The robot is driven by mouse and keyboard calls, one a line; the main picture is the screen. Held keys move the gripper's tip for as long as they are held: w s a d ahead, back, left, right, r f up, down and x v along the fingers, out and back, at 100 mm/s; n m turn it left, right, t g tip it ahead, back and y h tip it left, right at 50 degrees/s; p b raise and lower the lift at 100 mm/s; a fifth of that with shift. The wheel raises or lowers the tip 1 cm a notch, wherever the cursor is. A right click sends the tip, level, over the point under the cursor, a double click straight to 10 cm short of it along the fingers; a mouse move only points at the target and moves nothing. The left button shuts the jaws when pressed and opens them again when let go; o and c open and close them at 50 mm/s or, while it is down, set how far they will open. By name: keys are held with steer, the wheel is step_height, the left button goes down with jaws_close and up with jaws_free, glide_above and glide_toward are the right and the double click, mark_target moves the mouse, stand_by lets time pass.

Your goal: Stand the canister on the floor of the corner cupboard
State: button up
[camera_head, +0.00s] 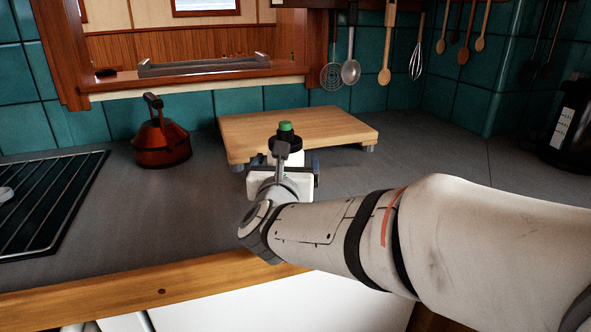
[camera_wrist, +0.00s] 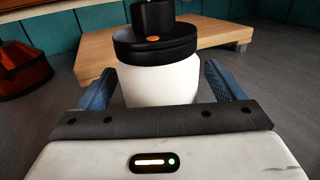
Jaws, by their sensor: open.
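The canister (camera_wrist: 162,84) has a white body and a black lid with a knob and a small orange mark. It stands upright between the fingers of my gripper (camera_wrist: 160,92) in the wrist view; the fingers are open, one on each side. In the head view only the canister's upper part (camera_head: 286,128) shows clearly, with a green top, behind my gripper (camera_head: 283,170). My wrist hides most of its body. I cannot tell whether either finger touches it. I cannot make out the corner cupboard in either view.
A wooden board on short feet (camera_head: 330,126) stands on the grey counter just behind the canister. A copper kettle (camera_head: 161,140) is to the left, beside a black rack (camera_head: 40,205). A dark appliance (camera_head: 570,125) stands far right. Utensils hang above. The counter between kettle and gripper is clear.

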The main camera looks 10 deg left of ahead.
steer(key=shift+r, duration=0.1)
steer(key=c, duration=1.4)
